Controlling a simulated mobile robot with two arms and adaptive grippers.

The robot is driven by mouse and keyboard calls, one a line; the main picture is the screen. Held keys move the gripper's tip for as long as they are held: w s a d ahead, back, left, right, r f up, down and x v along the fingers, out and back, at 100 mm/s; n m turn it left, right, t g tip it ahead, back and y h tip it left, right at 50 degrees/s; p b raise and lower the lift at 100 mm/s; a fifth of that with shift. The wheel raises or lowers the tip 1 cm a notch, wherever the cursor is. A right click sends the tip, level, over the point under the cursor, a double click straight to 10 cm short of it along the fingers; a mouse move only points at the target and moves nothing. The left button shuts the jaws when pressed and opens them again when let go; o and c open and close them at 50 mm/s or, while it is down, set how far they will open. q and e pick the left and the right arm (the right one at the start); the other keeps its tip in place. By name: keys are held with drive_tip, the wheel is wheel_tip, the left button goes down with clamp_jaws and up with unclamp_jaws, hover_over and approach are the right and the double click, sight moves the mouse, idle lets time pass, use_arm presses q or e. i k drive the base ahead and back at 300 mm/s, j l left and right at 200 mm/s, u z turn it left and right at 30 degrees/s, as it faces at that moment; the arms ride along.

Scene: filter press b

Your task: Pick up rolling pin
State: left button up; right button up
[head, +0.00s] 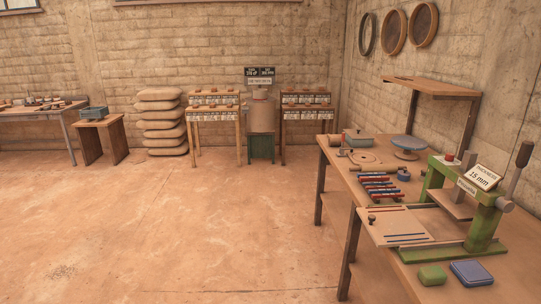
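The board sits on the near left side of a green press (484,228) with a "15 mm" thickness sign. Neither of my grippers is in view.
Red and blue rods (379,188) lie behind the board. A blue turntable (408,143) stands farther back. A green block (432,275) and a blue box (471,272) sit at the bench's front. The floor (200,225) left of the bench is clear. Stacked sacks (160,120) stand by the back wall.

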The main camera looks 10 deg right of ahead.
sight(388, 168)
drive_tip(key=i+z, duration=0.15)
drive_tip(key=i, duration=0.3)
drive_tip(key=i+z, duration=0.2)
drive_tip(key=i, duration=0.3)
drive_tip(key=i+j+z, duration=0.15)
drive_tip(key=i, duration=0.3)
drive_tip(key=i+j+z, duration=0.2)
drive_tip(key=i, duration=0.25)
